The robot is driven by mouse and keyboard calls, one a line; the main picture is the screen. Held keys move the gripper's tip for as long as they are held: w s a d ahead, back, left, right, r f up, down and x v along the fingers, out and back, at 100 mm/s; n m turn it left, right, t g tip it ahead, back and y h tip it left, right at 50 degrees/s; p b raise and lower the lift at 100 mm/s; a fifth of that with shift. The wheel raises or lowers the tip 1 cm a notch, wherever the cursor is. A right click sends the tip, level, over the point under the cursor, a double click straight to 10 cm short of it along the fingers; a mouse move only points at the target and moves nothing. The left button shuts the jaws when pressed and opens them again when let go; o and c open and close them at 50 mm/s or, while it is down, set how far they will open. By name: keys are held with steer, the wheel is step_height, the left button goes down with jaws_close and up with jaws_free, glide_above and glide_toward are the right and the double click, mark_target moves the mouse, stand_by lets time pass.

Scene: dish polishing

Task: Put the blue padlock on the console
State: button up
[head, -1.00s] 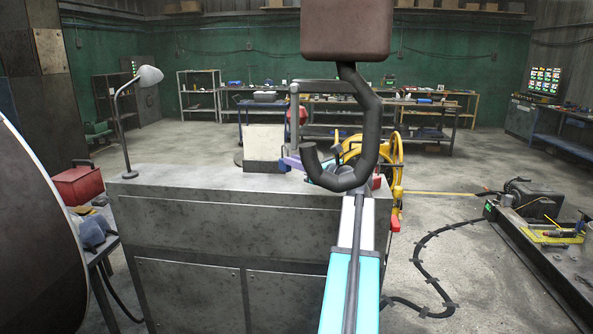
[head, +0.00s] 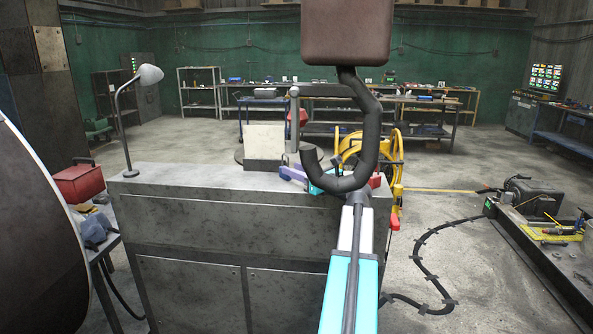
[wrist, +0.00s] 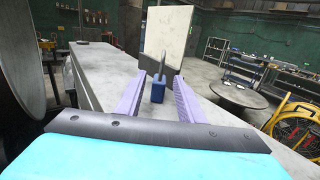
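The blue padlock (wrist: 158,90) shows in the wrist view with its grey shackle pointing up. It appears to stand upright on the grey metal top. My gripper (wrist: 159,78) has two purple fingers spread to either side of the padlock, with a visible gap on each side. In the head view my gripper (head: 291,173) is low over the right part of the grey console-like cabinet (head: 200,182), partly hidden by my arm.
A pale upright board (head: 264,142) stands behind my gripper on the cabinet top. A desk lamp (head: 127,115) stands at the left end. The top between lamp and board is clear.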

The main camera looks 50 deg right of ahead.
steer(key=shift+r, duration=0.2)
steer(key=shift+s+a+f, duration=0.1)
steer(key=shift+s+f, duration=0.05)
steer(key=shift+s, duration=0.5)
steer(key=s+a+b, duration=0.1)
steer(key=s+b, duration=0.1)
steer(key=s, duration=0.8)
steer(key=shift+s+b, duration=0.35)
